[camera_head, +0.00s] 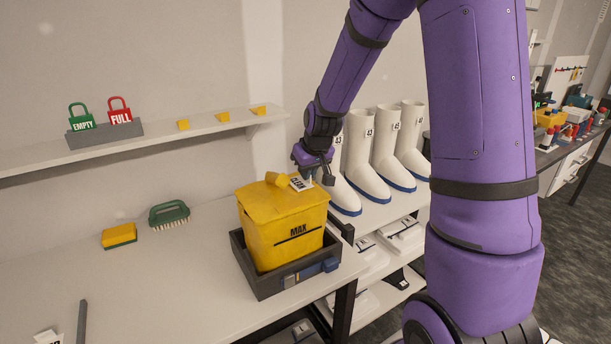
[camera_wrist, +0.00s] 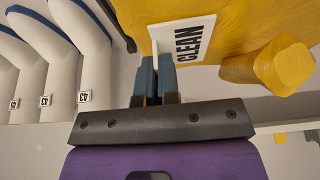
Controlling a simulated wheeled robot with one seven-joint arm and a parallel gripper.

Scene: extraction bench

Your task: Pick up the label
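The label is a white card marked CLEAN (camera_head: 298,184), at the right edge of the lid of a yellow bin (camera_head: 284,236). It also shows in the wrist view (camera_wrist: 184,44). My gripper (camera_head: 311,176) is at the label's right end, over the bin's rim. In the wrist view my gripper's two blue-grey fingers (camera_wrist: 156,78) are close together, with the near edge of the label between them. They appear shut on it. The label touches or nearly touches the lid; the exact gap cannot be told.
The bin sits in a dark tray (camera_head: 262,284) on the bench. A lid knob (camera_head: 278,179) stands beside the label. White boots (camera_head: 366,160) stand close behind on the right. A brush (camera_head: 169,214) and sponge (camera_head: 119,236) lie left. The bench between them and the tray is clear.

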